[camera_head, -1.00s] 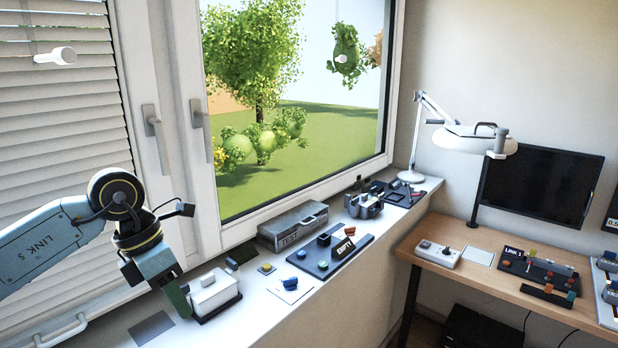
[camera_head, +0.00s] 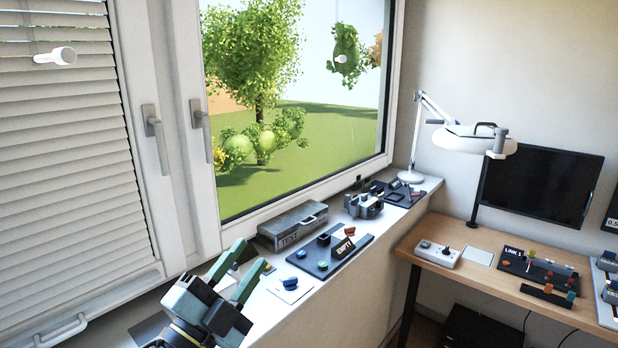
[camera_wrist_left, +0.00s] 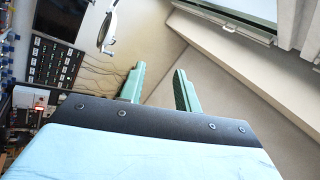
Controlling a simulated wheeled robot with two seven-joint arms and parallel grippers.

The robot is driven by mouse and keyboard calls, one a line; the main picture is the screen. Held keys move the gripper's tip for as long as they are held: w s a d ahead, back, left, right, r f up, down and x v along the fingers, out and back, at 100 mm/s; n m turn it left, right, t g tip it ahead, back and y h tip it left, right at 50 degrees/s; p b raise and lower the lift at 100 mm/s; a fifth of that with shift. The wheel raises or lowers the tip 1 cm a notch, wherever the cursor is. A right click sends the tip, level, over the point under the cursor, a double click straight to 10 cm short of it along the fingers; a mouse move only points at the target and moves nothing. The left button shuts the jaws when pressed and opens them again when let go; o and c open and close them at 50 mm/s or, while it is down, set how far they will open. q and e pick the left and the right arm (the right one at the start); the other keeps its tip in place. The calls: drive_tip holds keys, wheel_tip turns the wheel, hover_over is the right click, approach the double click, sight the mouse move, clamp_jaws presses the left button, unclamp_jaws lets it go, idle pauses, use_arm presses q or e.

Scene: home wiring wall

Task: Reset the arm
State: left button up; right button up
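My left gripper (camera_head: 241,272) is low in the head view, in front of the left end of the window sill. Its two green fingers stand apart with nothing between them, pointing up and toward the window. In the left wrist view the two fingers (camera_wrist_left: 158,88) are also apart and empty, with wall and floor beyond them. The gripper hides the white box that stood on the sill there. My right gripper is not in view.
The sill (camera_head: 275,320) holds a grey TEST case (camera_head: 292,226), a dark EMPTY tray (camera_head: 318,266) and a blue knob on a white card (camera_head: 290,283). A wooden desk (camera_head: 440,275) with a control box (camera_head: 438,254) and monitor (camera_head: 541,185) stands right. A lamp (camera_head: 474,139) stands behind.

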use_arm(q)
drive_tip(key=s+a+f+n+g+y, duration=0.3)
drive_tip(key=a+f+n+y, duration=0.3)
drive_tip(key=f, duration=0.3)
drive_tip(key=s+a+f+n+g+y, duration=0.35)
drive_tip(key=f+n+y, duration=0.25)
drive_tip(key=f+n, duration=0.25)
drive_tip(key=s+a+f+n+g, duration=0.1)
drive_tip(key=s+f+g, duration=0.45)
drive_tip(key=s, duration=0.45)
drive_tip(key=s+a+f+n+g, duration=0.2)
drive_tip(key=s+f+g, duration=0.2)
drive_tip(key=s+f, duration=0.4)
wheel_tip(320, 180, down, 24)
drive_tip(key=s+g+b, duration=0.1)
drive_tip(key=s+b, duration=0.1)
drive_tip(key=s+a+f+g+b, duration=0.1)
drive_tip(key=s+a+f, duration=0.1)
drive_tip(key=s+f, duration=1.5)
drive_tip(key=shift+a+f+m+g, duration=0.35)
drive_tip(key=shift+f+m, duration=0.1)
drive_tip(key=shift+f, duration=0.25)
